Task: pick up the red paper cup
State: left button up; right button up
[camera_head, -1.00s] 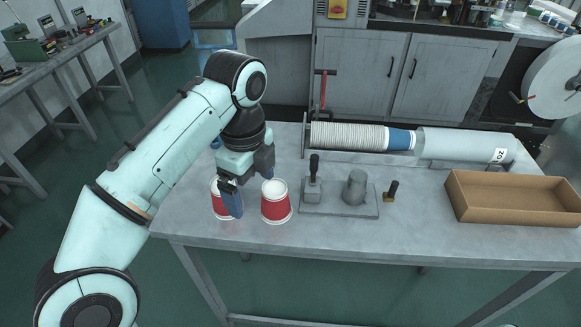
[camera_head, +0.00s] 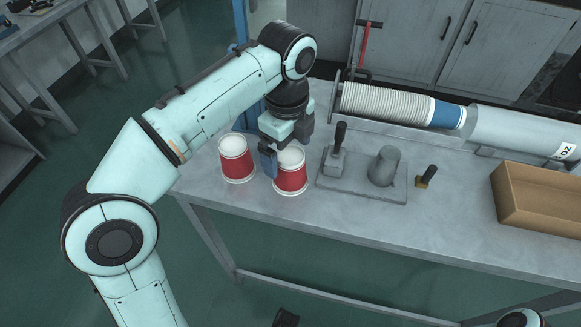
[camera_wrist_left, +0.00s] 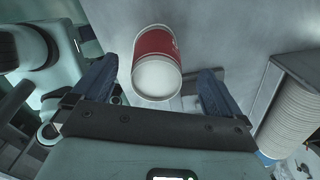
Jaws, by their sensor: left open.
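Two red paper cups with white bands stand on the grey table, each with a white round top and a wider bottom: a left cup (camera_head: 236,160) and a right cup (camera_head: 291,176). My left gripper (camera_head: 286,148) is at the right cup, one blue finger overlapping the cup's left side; the far finger is partly hidden. In the left wrist view a red cup (camera_wrist_left: 156,55) lies between the open fingers, with a gap on both sides. The gripper is open and empty. My right gripper is not clearly visible.
Right of the cups is a grey plate with a handled lever and forming block (camera_head: 384,166), then a small stamp (camera_head: 426,177). A stack of white cups (camera_head: 388,104) in a holder lies behind. A cardboard tray (camera_head: 537,204) is at the right. The table's front edge is close to the cups.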

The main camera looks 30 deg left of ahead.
aim_at(291, 180)
pick_arm(q)
jog(key=f, duration=0.1)
jog(key=f+b, duration=0.1)
jog(key=f, duration=0.2)
jog(key=shift+s+d+b, duration=0.25)
jog(key=shift+d+b, duration=0.1)
jog(key=shift+f, duration=0.55)
jog(key=c, duration=1.1)
